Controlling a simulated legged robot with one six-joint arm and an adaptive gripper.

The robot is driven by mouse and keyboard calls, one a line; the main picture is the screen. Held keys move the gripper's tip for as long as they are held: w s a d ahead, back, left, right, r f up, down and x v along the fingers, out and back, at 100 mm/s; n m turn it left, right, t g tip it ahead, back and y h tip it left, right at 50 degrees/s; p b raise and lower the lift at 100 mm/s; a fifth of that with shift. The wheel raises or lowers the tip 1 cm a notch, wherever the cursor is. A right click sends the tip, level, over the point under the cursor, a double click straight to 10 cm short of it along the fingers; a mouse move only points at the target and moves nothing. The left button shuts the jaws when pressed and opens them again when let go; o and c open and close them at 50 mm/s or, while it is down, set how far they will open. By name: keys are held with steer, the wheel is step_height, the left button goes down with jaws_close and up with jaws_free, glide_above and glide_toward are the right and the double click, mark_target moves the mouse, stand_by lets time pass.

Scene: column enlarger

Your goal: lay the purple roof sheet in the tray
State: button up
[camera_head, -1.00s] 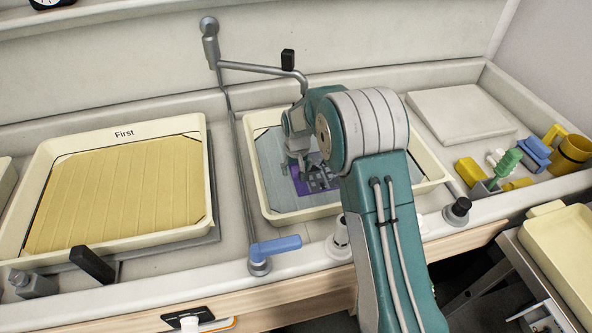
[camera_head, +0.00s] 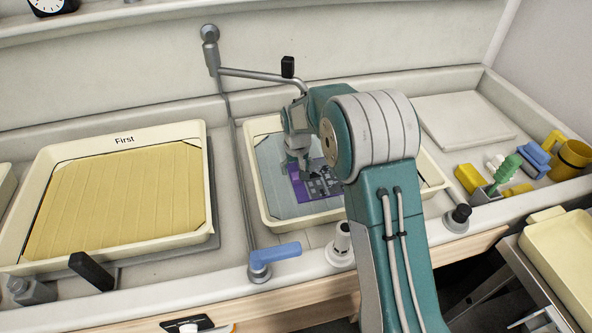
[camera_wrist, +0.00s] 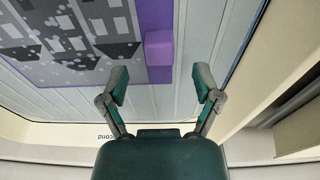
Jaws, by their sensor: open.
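The purple roof sheet (camera_head: 298,189), printed with grey and black building shapes, lies on the grey ribbed floor of the middle cream tray (camera_head: 290,218). In the wrist view the sheet (camera_wrist: 150,15) shows its purple border and a raised purple tab (camera_wrist: 158,47). My gripper (camera_wrist: 160,74) is open, one finger on each side below the tab, with a gap between fingers and tab. In the head view my gripper (camera_head: 302,164) is over the sheet, and my arm hides part of the sheet and of the tray.
A tray marked First (camera_head: 120,190) with a yellow ribbed floor stands to the left. A grey pipe (camera_head: 262,74) runs above the middle tray's back edge. A blue-handled tap (camera_head: 275,250) stands in front. Brushes, a yellow mug (camera_head: 571,158) and a white board (camera_head: 462,120) are at right.

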steer(key=shift+s+r, duration=0.2)
steer(key=shift+r, duration=1.55)
steer(key=shift+r, duration=0.1)
step_height(320, 180, up, 12)
steer(key=s, duration=0.1)
steer(key=shift+f, duration=0.2)
steer(key=shift+s, duration=0.15)
